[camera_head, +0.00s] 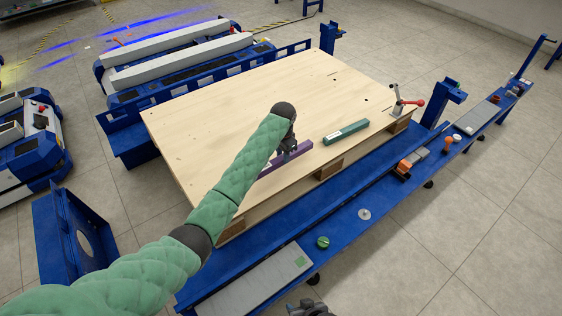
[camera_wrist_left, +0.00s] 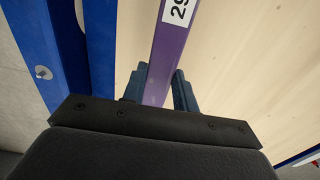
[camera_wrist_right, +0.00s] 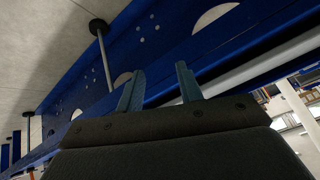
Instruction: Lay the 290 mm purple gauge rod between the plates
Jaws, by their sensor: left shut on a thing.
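The purple gauge rod (camera_head: 298,152) is at the near edge of the wooden deck (camera_head: 260,100), partly hidden by my left arm. My left gripper (camera_head: 287,150) is shut on it. In the left wrist view the rod (camera_wrist_left: 168,55) runs between the two fingers (camera_wrist_left: 160,88), with a white label reading "29", cut off by the frame. I cannot tell whether the rod touches the deck. My right gripper (camera_head: 308,310) shows at the bottom edge; in the right wrist view its fingers (camera_wrist_right: 160,88) are apart and empty. I cannot tell which parts are the task's plates.
A teal block (camera_head: 346,132) lies on the deck. A red-handled clamp (camera_head: 402,103) stands at its right corner. The long blue rail (camera_head: 350,212) in front carries a green knob (camera_head: 323,242), a washer (camera_head: 364,214) and small orange parts. A blue plate with a round hole (camera_head: 62,235) stands at left.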

